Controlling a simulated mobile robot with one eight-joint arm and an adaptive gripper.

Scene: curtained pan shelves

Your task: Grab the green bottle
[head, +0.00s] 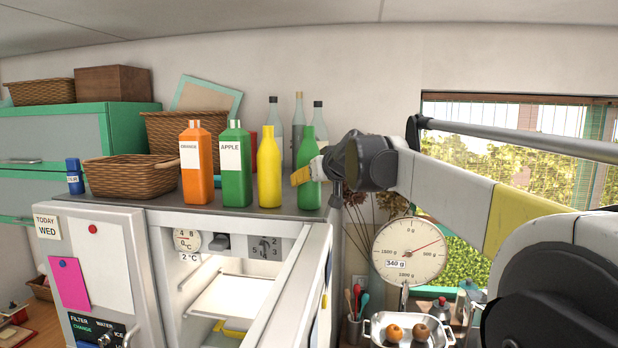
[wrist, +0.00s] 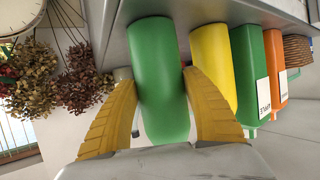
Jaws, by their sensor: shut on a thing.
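The green bottle (head: 308,184) stands upright at the right end of the fridge top (head: 245,212). In the wrist view the green bottle (wrist: 158,80) runs between the two yellow fingers. My gripper (head: 303,175) reaches in from the right at the bottle's upper body and is shut on it. In the wrist view my gripper (wrist: 160,90) has one finger on each side of the bottle. The bottle's base appears to be still on the surface.
A yellow bottle (head: 269,170) stands close on the left, then a green APPLE carton (head: 235,170) and an orange carton (head: 196,165). Clear bottles (head: 298,122) stand behind. A wicker basket (head: 132,178) is farther left. A hanging scale (head: 409,251) is right of the fridge, whose door is open.

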